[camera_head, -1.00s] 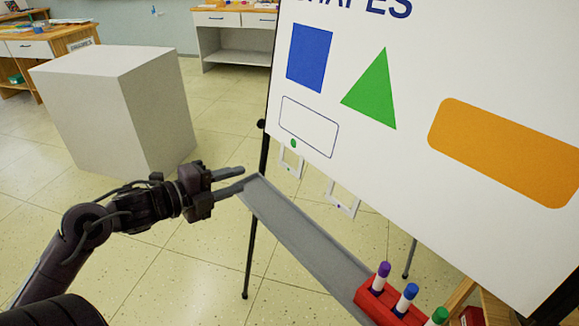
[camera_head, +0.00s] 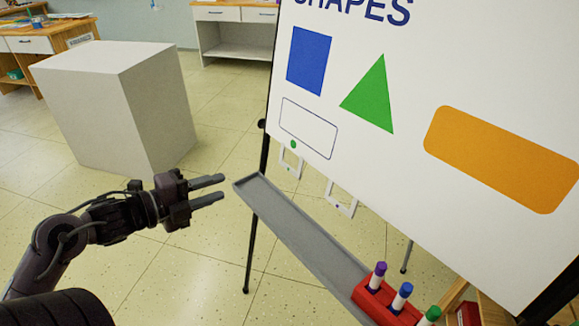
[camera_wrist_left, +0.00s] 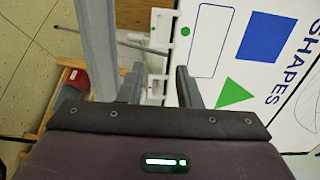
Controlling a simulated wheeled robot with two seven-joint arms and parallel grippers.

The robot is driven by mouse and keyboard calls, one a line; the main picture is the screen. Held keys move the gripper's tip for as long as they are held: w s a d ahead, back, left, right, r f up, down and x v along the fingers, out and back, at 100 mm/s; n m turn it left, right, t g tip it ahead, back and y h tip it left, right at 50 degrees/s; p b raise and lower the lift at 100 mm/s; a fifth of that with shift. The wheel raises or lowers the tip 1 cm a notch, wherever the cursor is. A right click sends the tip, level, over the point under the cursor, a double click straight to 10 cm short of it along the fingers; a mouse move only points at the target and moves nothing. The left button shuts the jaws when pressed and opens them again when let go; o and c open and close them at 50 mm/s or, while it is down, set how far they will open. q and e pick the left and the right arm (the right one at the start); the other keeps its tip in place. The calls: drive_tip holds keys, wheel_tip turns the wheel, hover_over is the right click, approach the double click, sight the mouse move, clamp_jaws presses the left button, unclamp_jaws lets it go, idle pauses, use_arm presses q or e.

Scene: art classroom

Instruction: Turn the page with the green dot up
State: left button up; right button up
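The white page (camera_head: 360,140) on the easel shows a blue rectangle, green triangle, orange shape and outlined rectangle. A green dot (camera_head: 293,144) is printed at its lower left edge; this dot also shows in the left wrist view (camera_wrist_left: 185,31). A white open-frame tab (camera_head: 290,161) with a small green mark hangs below that dot. A second tab (camera_head: 341,198) with a purple mark hangs further right. My left gripper (camera_head: 222,187) is open and empty, left of the tabs and apart from them. Its spread fingers also show in the left wrist view (camera_wrist_left: 159,72). My right gripper is out of view.
A grey tray (camera_head: 300,232) runs below the page, its left end close to my left fingertips. A red holder (camera_head: 384,304) with several markers stands at its right end. A white pedestal (camera_head: 120,105) stands at the left. Floor between pedestal and easel is clear.

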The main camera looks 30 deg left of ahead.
use_arm(q)
drive_tip(key=shift+p+v, duration=0.45)
drive_tip(key=shift+v, duration=0.65)
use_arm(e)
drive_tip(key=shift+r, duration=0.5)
